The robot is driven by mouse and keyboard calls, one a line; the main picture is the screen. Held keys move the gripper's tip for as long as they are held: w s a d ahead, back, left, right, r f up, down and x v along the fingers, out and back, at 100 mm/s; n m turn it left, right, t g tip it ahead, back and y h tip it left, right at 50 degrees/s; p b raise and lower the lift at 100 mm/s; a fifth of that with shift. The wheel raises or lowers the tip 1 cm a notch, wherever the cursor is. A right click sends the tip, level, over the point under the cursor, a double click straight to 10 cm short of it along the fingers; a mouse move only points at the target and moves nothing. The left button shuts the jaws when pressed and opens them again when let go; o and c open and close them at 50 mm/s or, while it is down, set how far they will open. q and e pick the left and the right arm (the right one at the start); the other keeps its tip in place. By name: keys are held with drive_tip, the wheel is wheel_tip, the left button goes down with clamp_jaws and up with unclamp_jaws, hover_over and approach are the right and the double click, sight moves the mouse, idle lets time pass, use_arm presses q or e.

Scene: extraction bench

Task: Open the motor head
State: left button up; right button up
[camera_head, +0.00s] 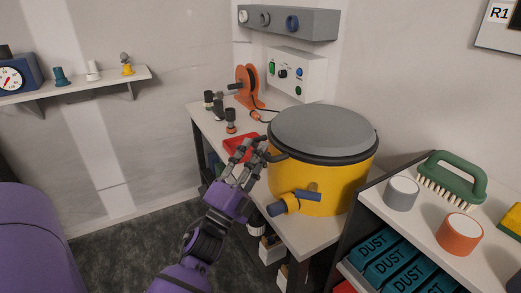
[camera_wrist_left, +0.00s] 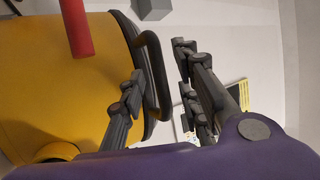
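The motor head (camera_head: 322,130) is a round grey lid with a black rim on top of the yellow drum (camera_head: 325,183). It looks level and seated on the drum. A dark loop handle (camera_head: 274,155) sticks out from the left of the rim, and it also shows in the left wrist view (camera_wrist_left: 153,72). My left gripper (camera_head: 249,156) is open at this handle. In the left wrist view its fingers (camera_wrist_left: 162,68) stand on either side of the handle, with a gap visible; I cannot tell whether any finger touches it. My right gripper is not in view.
A yellow port with a blue-grey stub (camera_head: 295,202) juts from the drum's front. A red tray (camera_head: 238,148), small bottles (camera_head: 230,122) and an orange reel (camera_head: 247,87) stand behind my gripper. A shelf with a green brush (camera_head: 452,180) and cylinders is close at the right.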

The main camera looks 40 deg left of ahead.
use_arm(q)
drive_tip(key=shift+x, duration=0.85)
clamp_jaws()
